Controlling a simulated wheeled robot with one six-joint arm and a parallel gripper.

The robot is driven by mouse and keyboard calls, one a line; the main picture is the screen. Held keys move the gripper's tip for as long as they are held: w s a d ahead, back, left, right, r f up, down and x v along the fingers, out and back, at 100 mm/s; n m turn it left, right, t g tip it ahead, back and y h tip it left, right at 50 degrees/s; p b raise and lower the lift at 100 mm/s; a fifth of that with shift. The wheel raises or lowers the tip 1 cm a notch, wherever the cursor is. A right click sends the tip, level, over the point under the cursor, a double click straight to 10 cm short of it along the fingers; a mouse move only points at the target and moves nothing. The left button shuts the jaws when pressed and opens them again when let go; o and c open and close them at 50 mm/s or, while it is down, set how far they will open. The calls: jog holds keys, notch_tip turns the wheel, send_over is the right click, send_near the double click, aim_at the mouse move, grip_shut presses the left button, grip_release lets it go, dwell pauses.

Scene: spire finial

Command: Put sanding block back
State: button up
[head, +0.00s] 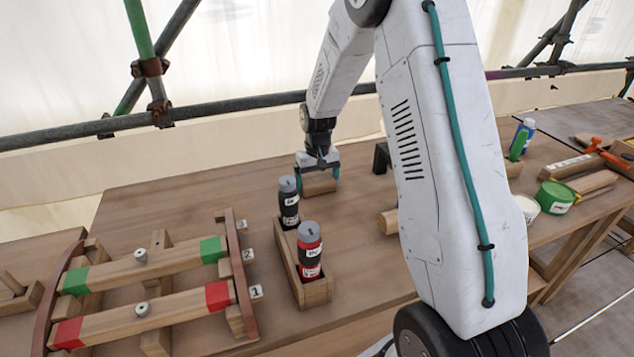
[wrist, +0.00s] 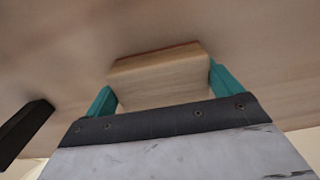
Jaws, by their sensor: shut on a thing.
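The sanding block (head: 320,187) is a light wooden block with a darker brown edge, at the back of the workbench. My gripper (head: 318,178) is shut on it, with one teal finger on each side. In the wrist view the block (wrist: 160,77) sits between the teal fingertips of my gripper (wrist: 160,85), close over the bench top. I cannot tell whether the block touches the bench.
A wooden holder (head: 316,291) with a dark bottle (head: 289,203) and a red bottle (head: 310,252) stands just in front. A rack (head: 243,290) bears green- and red-ended beams at left. A green tub (head: 556,197) stands at right. Scaffold pipes (head: 230,107) run behind the bench.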

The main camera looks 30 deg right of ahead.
aim_at(317, 179)
jog(key=shift+f, duration=0.15)
jog(key=o, duration=0.7)
jog(key=shift+o, duration=0.2)
notch_tip(317, 179, up, 12)
jog(key=s+a+r, duration=0.4)
jog(key=s+r, duration=0.2)
jog(key=r, duration=0.1)
jog(key=s+a+r+n, duration=0.1)
jog(key=s+a+r, duration=0.15)
jog(key=s, duration=0.25)
jog(key=s+a+r, duration=0.2)
jog(key=s+r, duration=0.1)
jog(key=s, duration=0.3)
jog(key=s+a, duration=0.2)
jog(key=s, duration=0.7)
jog(key=s+a+n+t, duration=0.1)
jog(key=s+a, duration=0.1)
jog(key=s, duration=0.8)
jog(key=shift+s+a, duration=0.15)
jog(key=shift+a, duration=0.05)
jog(key=shift+r, duration=0.1)
